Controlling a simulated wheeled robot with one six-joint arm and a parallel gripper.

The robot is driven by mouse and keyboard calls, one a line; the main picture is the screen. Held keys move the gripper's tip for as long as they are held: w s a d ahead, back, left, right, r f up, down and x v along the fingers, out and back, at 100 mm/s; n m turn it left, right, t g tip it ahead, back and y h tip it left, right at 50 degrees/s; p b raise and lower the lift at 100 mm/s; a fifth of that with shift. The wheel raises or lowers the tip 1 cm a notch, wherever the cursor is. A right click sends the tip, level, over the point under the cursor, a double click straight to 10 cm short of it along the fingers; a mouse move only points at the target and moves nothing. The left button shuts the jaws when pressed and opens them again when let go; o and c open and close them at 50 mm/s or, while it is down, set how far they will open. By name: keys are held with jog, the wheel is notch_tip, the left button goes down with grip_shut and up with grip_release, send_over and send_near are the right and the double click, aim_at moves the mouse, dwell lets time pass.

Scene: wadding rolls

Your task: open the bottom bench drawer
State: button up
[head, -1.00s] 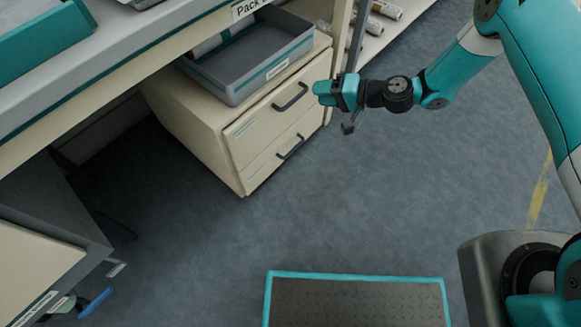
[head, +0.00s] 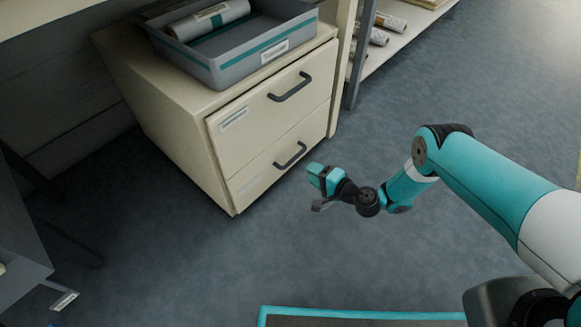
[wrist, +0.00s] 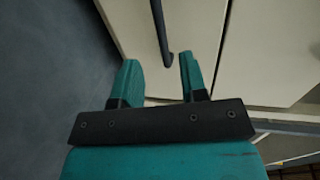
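The bench drawer unit is a cream cabinet with two stacked drawers, both looking shut. The bottom drawer (head: 256,180) has a dark bar handle (head: 290,156). In the wrist view the bottom drawer front (wrist: 195,22) lies ahead, and its handle (wrist: 160,28) lines up with the space between my fingers. My gripper (head: 316,188) is open and empty, in front of and slightly below the bottom handle in the head view. It also shows in the wrist view (wrist: 158,68), with its two teal fingers apart. I cannot tell the exact distance from fingertips to handle.
The top drawer (head: 265,120) has a similar handle (head: 290,87) above. A grey tray (head: 222,72) with a wrapped roll sits on the cabinet. A shelf post (head: 356,80) and low shelf with rolls stand to the right. The floor (head: 240,255) in front is clear.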

aim_at(292, 162)
jog(key=b+x, duration=0.5)
jog(key=x, duration=0.4)
jog(key=shift+w+a+f, duration=0.1)
jog(key=shift+a, duration=0.1)
jog(key=shift+w+a, duration=0.2)
jog(key=shift+a, duration=0.05)
grip_shut()
